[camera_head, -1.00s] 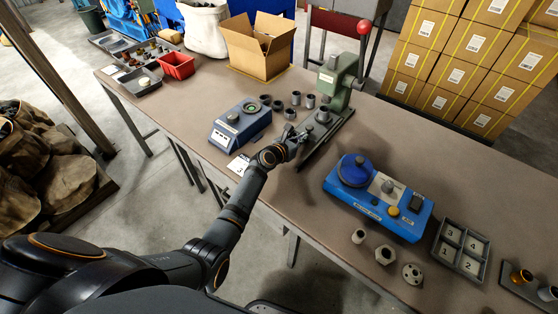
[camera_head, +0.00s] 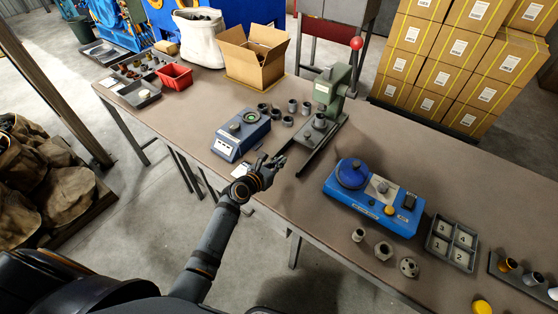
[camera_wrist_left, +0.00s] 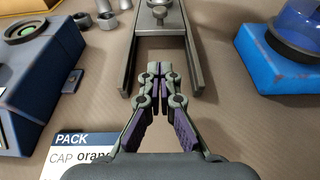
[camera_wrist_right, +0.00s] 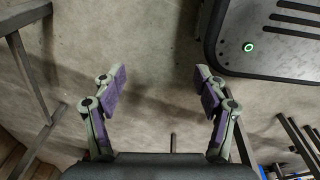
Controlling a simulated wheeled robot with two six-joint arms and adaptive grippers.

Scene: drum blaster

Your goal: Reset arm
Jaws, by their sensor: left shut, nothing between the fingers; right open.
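My left gripper (camera_head: 272,162) is over the front part of the table, between the dark blue device and the green press. In the left wrist view its fingers (camera_wrist_left: 161,70) are shut with nothing between them, just in front of the press's open rail end. My right gripper (camera_wrist_right: 160,80) shows only in its own wrist view. It is open and empty above the grey floor, with a dark platform with a green-lit button (camera_wrist_right: 248,46) at upper right.
The green press (camera_head: 328,92), dark blue device (camera_head: 240,134) and blue drum machine (camera_head: 374,196) stand on the brown table (camera_head: 190,110). A card (camera_wrist_left: 72,150) lies left of the left gripper. A grey compartment tray (camera_head: 452,242) and loose metal parts (camera_head: 383,251) lie at front right.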

